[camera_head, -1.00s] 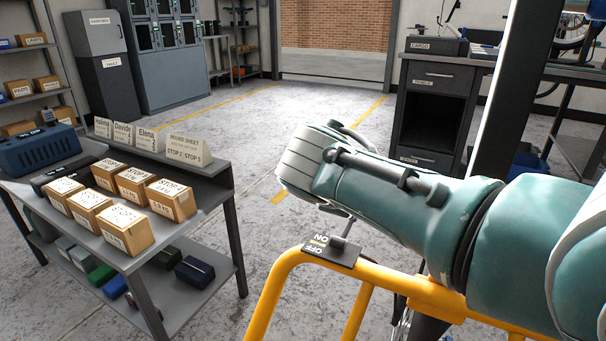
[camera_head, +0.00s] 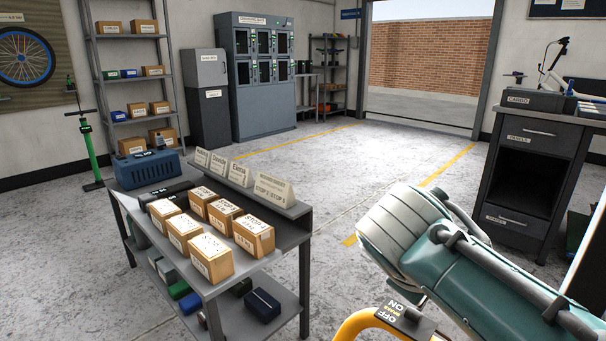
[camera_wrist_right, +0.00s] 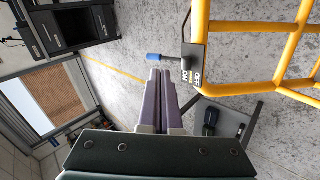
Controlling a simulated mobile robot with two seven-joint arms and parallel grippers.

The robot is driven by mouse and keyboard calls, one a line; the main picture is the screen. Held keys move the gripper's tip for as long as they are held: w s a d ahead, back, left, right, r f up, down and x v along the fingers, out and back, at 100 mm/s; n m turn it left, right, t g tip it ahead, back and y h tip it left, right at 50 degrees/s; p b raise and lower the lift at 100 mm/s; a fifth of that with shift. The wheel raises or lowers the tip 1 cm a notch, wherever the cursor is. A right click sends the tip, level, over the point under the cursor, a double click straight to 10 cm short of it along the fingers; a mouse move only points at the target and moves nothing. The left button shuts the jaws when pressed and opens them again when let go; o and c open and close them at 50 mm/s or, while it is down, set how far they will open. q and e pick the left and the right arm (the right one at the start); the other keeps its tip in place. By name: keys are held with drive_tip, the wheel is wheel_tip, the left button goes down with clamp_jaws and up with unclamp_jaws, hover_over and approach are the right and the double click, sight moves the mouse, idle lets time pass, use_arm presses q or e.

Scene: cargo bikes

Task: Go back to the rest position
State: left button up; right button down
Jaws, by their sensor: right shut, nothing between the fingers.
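My right arm comes in from the right in the head view, its teal and grey wrist above the yellow rail. Its fingertips are hidden there. In the right wrist view my right gripper (camera_wrist_right: 160,74) is shut and empty, with its fingertips close to a switch plate (camera_wrist_right: 193,66) marked ON and OFF. A lever with a blue tip (camera_wrist_right: 158,57) stands out from the plate. I cannot tell whether the fingers touch it. The switch plate also shows in the head view (camera_head: 405,319), partly under the wrist. My left gripper is in neither view.
A yellow tubular frame (camera_wrist_right: 240,86) carries the switch. A grey table (camera_head: 292,234) with several labelled boxes and a blue crate (camera_head: 146,168) stands left of my arm. A dark drawer cabinet (camera_head: 530,165) is at the right. The floor between is clear.

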drive_tip(key=s+r+m+g+y+p, duration=0.3)
drive_tip(key=s+r+m+y+p, duration=0.3)
drive_tip(key=s+r+p, duration=1.95)
use_arm(q)
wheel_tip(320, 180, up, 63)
drive_tip(key=p, duration=3.4)
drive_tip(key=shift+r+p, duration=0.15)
drive_tip(key=shift+p, duration=0.15)
use_arm(e)
wheel_tip(320, 180, up, 38)
drive_tip(key=s+n, duration=0.1)
drive_tip(key=s, duration=0.1)
drive_tip(key=shift+s+a+y, duration=0.3)
drive_tip(key=shift+s+a, duration=0.05)
drive_tip(key=shift+a, duration=0.1)
